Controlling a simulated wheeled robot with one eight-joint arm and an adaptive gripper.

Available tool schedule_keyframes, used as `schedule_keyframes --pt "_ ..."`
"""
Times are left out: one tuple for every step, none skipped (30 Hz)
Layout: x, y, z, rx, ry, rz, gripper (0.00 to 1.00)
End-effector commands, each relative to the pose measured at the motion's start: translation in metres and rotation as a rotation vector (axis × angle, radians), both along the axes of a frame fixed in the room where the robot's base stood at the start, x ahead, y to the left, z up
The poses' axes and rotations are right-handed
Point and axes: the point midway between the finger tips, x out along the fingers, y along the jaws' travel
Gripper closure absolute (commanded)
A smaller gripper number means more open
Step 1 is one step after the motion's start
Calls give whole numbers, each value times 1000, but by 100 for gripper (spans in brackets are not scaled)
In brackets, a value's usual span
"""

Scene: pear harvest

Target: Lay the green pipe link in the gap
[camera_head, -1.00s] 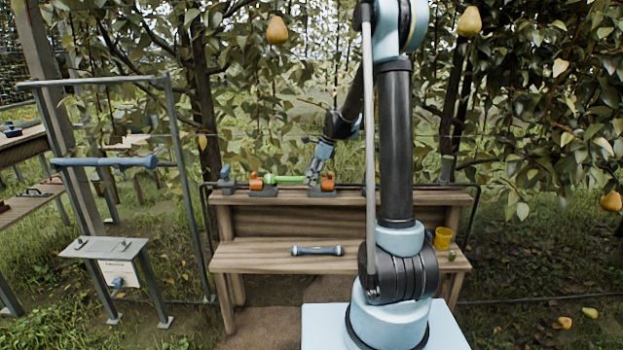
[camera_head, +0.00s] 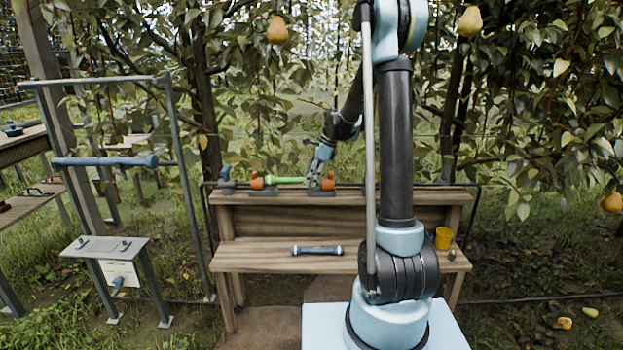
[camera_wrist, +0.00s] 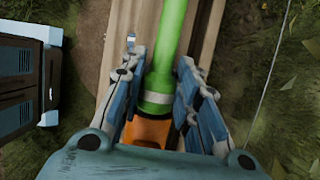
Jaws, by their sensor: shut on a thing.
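The green pipe link (camera_head: 288,180) lies level along the top shelf of the wooden bench, between two orange pipe holders. My gripper (camera_head: 316,181) is at its right end, just beside the right orange holder (camera_head: 329,181). The left end of the link meets the left orange holder (camera_head: 257,181); I cannot tell whether it is seated. In the wrist view the green link (camera_wrist: 166,62) runs between the fingers of my gripper (camera_wrist: 160,85), which are shut on it near a pale band. An orange part (camera_wrist: 148,130) shows right below the link's end.
A blue-grey pipe piece (camera_head: 317,250) lies on the lower bench shelf (camera_head: 235,258). A yellow cup (camera_head: 443,238) stands at its right end. A metal frame (camera_head: 172,130) with a blue bar stands at left. Pear branches hang behind the bench.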

Motion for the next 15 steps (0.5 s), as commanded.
schedule_keyframes --pt "0 0 -1 0 0 0 96" --pt "0 0 -2 0 0 0 96" --pt "0 0 -3 0 0 0 96" --pt "0 0 -3 0 0 0 96" --pt "0 0 -4 0 0 0 96" --pt "0 0 -4 0 0 0 96" --pt "0 0 -5 0 0 0 96" --pt "0 0 -5 0 0 0 96" --pt "0 0 -5 0 0 0 96" --pt "0 -1 -5 0 0 0 96" --pt "0 -1 -5 -1 0 0 96" --pt "0 -1 -5 -1 0 0 96" --pt "0 -1 -5 -1 0 -1 96" --pt "0 -1 -5 -1 0 0 96" --pt "0 -1 -5 -1 0 -1 96"
